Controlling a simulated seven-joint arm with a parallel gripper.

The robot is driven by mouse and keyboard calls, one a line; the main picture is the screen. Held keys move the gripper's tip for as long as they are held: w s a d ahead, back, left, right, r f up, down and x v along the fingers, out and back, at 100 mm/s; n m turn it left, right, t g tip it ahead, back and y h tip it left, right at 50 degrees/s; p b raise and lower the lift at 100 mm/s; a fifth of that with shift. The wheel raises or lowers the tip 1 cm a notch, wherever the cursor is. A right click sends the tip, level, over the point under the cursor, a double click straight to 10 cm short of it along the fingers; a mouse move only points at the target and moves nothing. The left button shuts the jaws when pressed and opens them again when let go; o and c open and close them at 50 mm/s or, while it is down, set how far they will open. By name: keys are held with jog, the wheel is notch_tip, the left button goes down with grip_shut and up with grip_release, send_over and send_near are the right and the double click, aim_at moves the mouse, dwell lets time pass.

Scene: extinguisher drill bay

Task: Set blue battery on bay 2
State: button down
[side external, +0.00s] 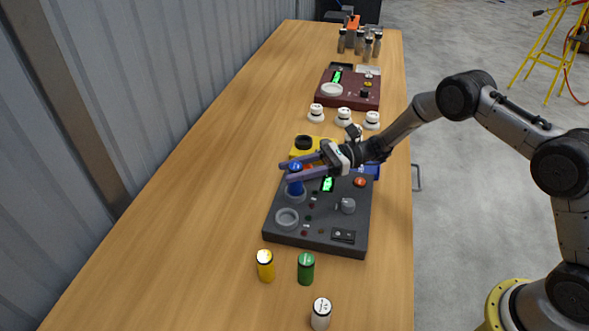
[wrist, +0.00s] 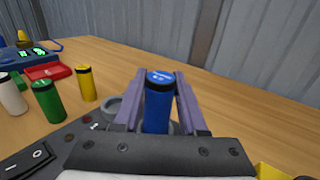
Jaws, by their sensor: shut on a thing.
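The blue battery (side external: 296,187) is upright between the fingers of my gripper (side external: 287,174). In the wrist view the blue battery (wrist: 158,108) has a finger closed on each side. It stands at the farther ring-shaped bay (side external: 295,196) of the dark grey console (side external: 325,233); I cannot tell whether its base rests in the ring or is just above it. The nearer ring-shaped bay (side external: 287,218) is empty and also shows in the wrist view (wrist: 111,107). No bay number is readable.
Yellow (side external: 265,265), green (side external: 306,268) and white (side external: 321,313) batteries stand near the console's front. A yellow device (side external: 312,145) and a blue one (side external: 367,171) lie behind it. White round-topped items and a maroon console (side external: 349,89) are farther back. The table's left side is clear.

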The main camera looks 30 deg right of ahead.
jog(key=shift+f, duration=0.55)
jog(key=c, duration=0.7)
grip_release()
jog(key=shift+c, duration=0.2)
jog(key=shift+s+d, duration=0.3)
jog(key=shift+d, duration=1.5)
jog(key=shift+s+d, duration=0.35)
jog(key=shift+d, duration=1.5)
jog(key=shift+s+d, duration=0.3)
jog(key=shift+d, duration=1.5)
